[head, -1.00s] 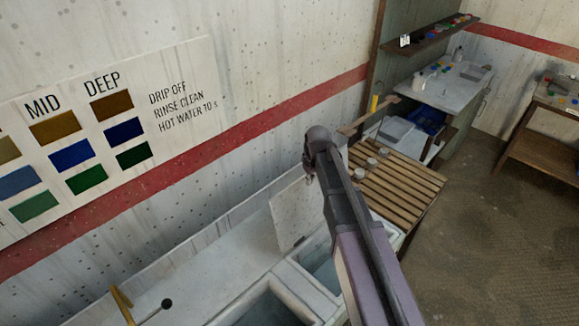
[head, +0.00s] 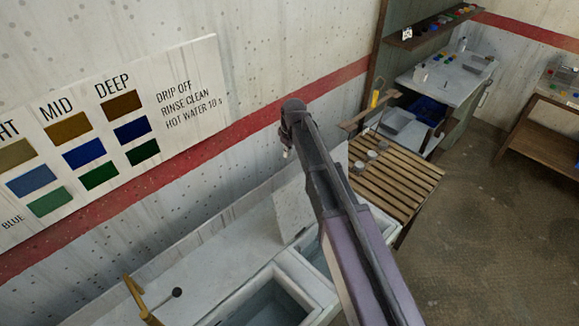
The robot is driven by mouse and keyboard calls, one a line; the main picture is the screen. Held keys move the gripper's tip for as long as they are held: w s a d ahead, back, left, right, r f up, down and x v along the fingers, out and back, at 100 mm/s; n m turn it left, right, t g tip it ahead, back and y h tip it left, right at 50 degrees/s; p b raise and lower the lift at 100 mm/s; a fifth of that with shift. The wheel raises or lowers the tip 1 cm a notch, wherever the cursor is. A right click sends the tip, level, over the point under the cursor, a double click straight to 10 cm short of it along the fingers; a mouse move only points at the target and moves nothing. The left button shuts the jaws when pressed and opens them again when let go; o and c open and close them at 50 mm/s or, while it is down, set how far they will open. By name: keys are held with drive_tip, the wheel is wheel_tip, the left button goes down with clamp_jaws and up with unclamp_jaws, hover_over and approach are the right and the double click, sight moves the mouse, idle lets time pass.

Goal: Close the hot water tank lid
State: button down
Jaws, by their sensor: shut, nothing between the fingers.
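The hot water tank lid (head: 291,211) is a pale flat panel standing raised, tilted up near the wall. My arm hides its right part. The tank (head: 318,256) below it is a white-rimmed basin with its top uncovered, partly behind my arm. My gripper (head: 287,153) shows only as a small tip under the end of my arm. It is shut and empty, above the lid's upper edge in the picture, on the wall side. I cannot tell its distance from the lid.
Another open basin (head: 272,305) lies to the left of the tank, with a brass tap (head: 140,300) farther left. A slatted wooden rack (head: 400,180) with small cups stands beyond the tank. A colour chart (head: 110,130) hangs on the wall. The floor at right is clear.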

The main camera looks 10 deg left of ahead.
drive_tip(key=shift+f, duration=0.15)
wheel_tip(320, 180, down, 9)
drive_tip(key=s+d+b, duration=0.1)
drive_tip(key=d+b, duration=0.1)
drive_tip(key=b, duration=0.7)
drive_tip(key=shift+s, duration=0.25)
idle(0.4)
